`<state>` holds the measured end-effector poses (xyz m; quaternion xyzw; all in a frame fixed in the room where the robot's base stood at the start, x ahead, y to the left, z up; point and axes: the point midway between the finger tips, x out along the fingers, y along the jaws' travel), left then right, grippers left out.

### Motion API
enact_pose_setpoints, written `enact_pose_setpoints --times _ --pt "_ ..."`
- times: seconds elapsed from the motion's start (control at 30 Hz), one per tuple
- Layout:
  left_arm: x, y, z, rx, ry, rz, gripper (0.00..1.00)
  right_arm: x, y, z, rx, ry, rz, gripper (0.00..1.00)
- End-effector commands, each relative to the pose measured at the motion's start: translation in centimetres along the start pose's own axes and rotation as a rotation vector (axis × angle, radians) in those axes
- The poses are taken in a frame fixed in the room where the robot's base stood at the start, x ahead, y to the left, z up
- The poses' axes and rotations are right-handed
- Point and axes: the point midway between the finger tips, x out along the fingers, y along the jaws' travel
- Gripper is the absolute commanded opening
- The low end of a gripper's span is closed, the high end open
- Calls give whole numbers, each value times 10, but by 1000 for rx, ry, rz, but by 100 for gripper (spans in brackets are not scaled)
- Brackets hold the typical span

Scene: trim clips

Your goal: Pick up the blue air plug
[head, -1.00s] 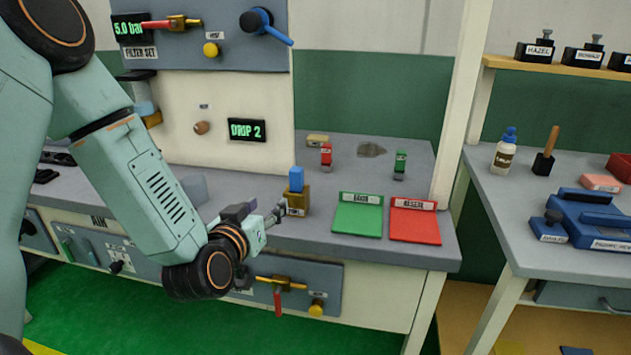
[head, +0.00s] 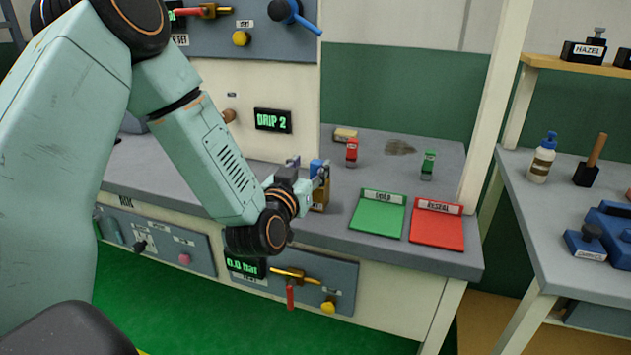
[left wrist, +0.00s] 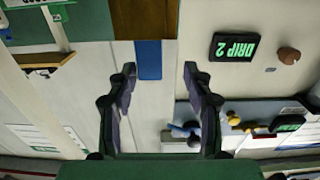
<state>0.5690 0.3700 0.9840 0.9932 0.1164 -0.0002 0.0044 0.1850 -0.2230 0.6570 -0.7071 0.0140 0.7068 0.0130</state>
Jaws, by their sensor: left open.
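The blue air plug (head: 316,166) stands upright in a small brown block (head: 320,196) on the grey bench in the head view. My left gripper (head: 309,171) is open at the plug, partly covering it and the block. In the left wrist view the blue plug (left wrist: 148,60) shows between the two open fingers (left wrist: 160,78), nearer the left finger. The block (left wrist: 144,18) shows above it in that picture. I see no contact, and how deep the plug sits between the fingers is unclear. My right gripper is out of view.
A green tray (head: 376,216) and a red tray (head: 436,224) lie right of the block. A red clip piece (head: 351,153) and a green one (head: 428,165) stand behind them. The DRIP 2 panel (head: 273,121) rises behind left. A valve (head: 294,276) is on the bench front.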

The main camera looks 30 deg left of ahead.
Motion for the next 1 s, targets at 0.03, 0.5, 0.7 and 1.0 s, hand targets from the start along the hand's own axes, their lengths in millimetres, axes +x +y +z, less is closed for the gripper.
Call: enact_pose_setpoints --times 0.03,0.5,0.7,1.0 --pt "8 3 2 4 2 5 51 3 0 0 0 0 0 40" --pt "27 6 0 1 -1 5 48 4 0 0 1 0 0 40" --pt "26 6 0 1 0 5 31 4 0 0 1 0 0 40" --pt "26 6 0 1 0 5 5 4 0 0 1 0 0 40"
